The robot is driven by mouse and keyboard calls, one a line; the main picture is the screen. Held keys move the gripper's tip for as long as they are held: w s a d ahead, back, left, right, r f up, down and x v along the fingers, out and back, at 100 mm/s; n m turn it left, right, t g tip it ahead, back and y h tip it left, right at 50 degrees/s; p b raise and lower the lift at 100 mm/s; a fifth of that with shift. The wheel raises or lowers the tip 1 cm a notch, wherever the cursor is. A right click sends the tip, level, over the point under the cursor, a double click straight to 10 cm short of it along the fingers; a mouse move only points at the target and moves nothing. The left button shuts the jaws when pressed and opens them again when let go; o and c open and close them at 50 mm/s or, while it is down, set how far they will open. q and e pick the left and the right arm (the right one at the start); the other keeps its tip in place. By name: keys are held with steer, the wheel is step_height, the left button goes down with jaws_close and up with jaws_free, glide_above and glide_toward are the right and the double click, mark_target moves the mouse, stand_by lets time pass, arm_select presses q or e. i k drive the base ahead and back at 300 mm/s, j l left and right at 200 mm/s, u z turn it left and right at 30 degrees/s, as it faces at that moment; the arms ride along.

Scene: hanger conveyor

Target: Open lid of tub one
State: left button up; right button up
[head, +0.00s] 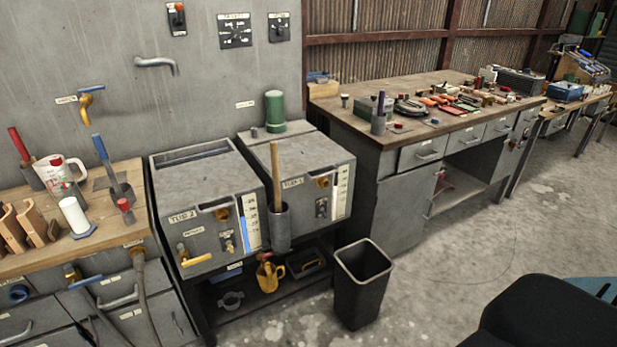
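Tub one (315,153) is the right of two grey boxes against the wall, with a label that seems to read TUB 1. Its flat grey top looks closed. Its front has a brass fitting, a small dark panel and a white level scale (342,190). A green cylinder (274,111) stands at the back of its top. A wooden handle (275,165) rises from a grey tube (280,228) in front of the tub's left side and partly hides it. Neither of my grippers is in view.
Tub 2 (207,184) stands directly left, with a slot in its top. A black bin (361,285) stands on the floor in front at the right. Workbenches flank the tubs, with a cluttered one (375,137) at right. The concrete floor (440,255) is clear at centre right.

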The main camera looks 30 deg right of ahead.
mark_target(306, 153)
steer(key=z, duration=1.65)
steer(key=i+l, duration=0.15)
steer(key=i, duration=1.25)
